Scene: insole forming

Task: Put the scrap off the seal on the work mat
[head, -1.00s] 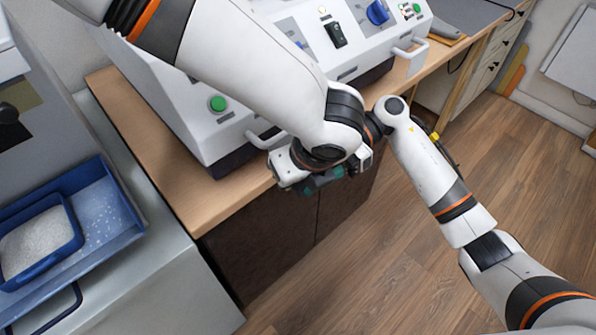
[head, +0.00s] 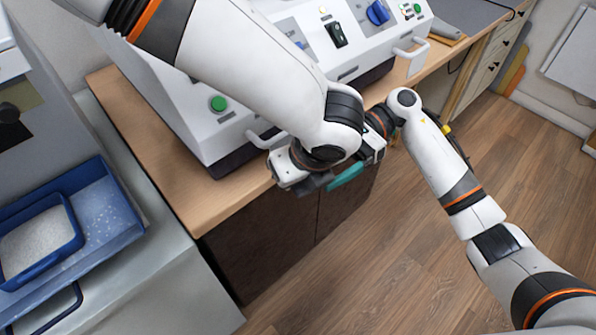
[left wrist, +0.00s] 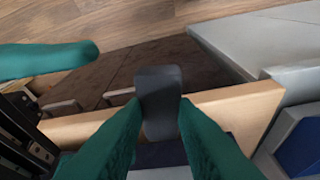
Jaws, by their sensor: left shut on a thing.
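A dark grey piece with rounded corners, apparently the scrap (left wrist: 158,84), is held between the green fingers of my left gripper (left wrist: 160,108) in the left wrist view. In the head view the left gripper's fingers and the piece are hidden by my wrist, in front of the bench edge. One teal finger of my right gripper (head: 345,176) shows close beside it, and a green finger also enters the left wrist view (left wrist: 45,60) at the left. Its spread cannot be made out. A dark grey mat-like surface (head: 468,12), possibly the work mat, lies at the upper right. I cannot identify the seal.
A white machine (head: 225,125) with a green button and handles stands on the wooden bench (head: 165,180). A blue tray (head: 125,225) holding a smaller bin of pale granules is at the left. Open floor (head: 370,270) lies in front of the bench.

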